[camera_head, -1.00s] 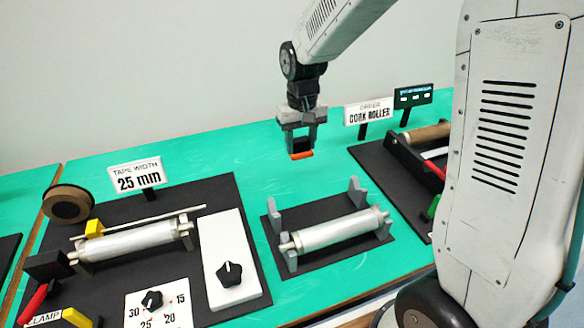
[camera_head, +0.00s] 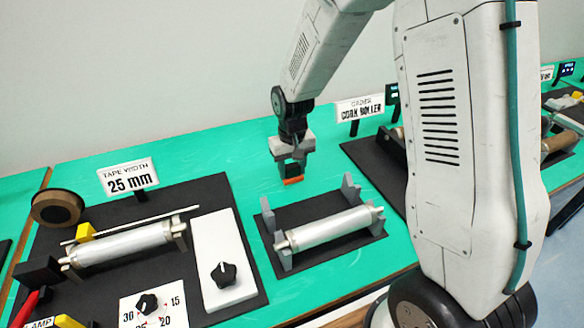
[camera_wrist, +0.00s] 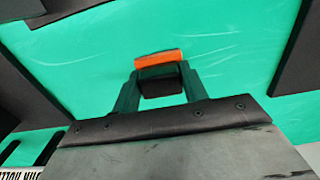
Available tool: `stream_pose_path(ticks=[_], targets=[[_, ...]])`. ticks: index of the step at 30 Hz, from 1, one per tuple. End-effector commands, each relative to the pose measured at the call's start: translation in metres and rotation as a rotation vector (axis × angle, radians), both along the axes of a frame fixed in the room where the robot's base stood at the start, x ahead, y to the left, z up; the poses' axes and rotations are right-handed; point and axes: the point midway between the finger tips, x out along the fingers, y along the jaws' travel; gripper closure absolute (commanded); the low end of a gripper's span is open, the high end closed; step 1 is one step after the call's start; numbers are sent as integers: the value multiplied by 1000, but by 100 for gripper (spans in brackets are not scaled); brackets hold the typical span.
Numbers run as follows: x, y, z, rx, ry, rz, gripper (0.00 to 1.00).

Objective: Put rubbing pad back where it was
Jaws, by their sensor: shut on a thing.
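My gripper (camera_head: 292,178) is shut on the rubbing pad, a small block with an orange face (camera_head: 293,180) and a dark body. It holds the pad above the green table, behind the black mat of the middle roller stand. In the wrist view the orange strip of the rubbing pad (camera_wrist: 159,60) lies across the fingertips of my gripper (camera_wrist: 158,85), with the dark part between the fingers. The table under it in the wrist view is bare green.
A silver roller (camera_head: 328,228) lies on grey supports on the middle black mat. To the left stand a tape-width sign (camera_head: 128,177), a tape roll (camera_head: 57,207), another roller (camera_head: 118,243) and a white panel with a dial (camera_head: 223,260). A cork roller sign (camera_head: 359,108) stands behind right.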

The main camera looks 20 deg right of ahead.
Motion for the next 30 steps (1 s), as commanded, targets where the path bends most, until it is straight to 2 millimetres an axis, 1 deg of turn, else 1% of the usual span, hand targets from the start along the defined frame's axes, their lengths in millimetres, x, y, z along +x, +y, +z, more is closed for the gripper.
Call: stream_pose_path(ticks=[4,5,6,7,15,17,19,23,30], targets=[[0,0,-3,0,1,0,78],[0,0,-3,0,0,0,48],[0,0,-3,0,0,0,37],[0,0,-3,0,0,0,35],[0,0,-2,0,0,0,35],[0,0,1,0,-1,0,35],[0,0,8,0,-1,0,35],[1,0,32,0,-5,0,35],[0,0,84,0,-4,0,35]])
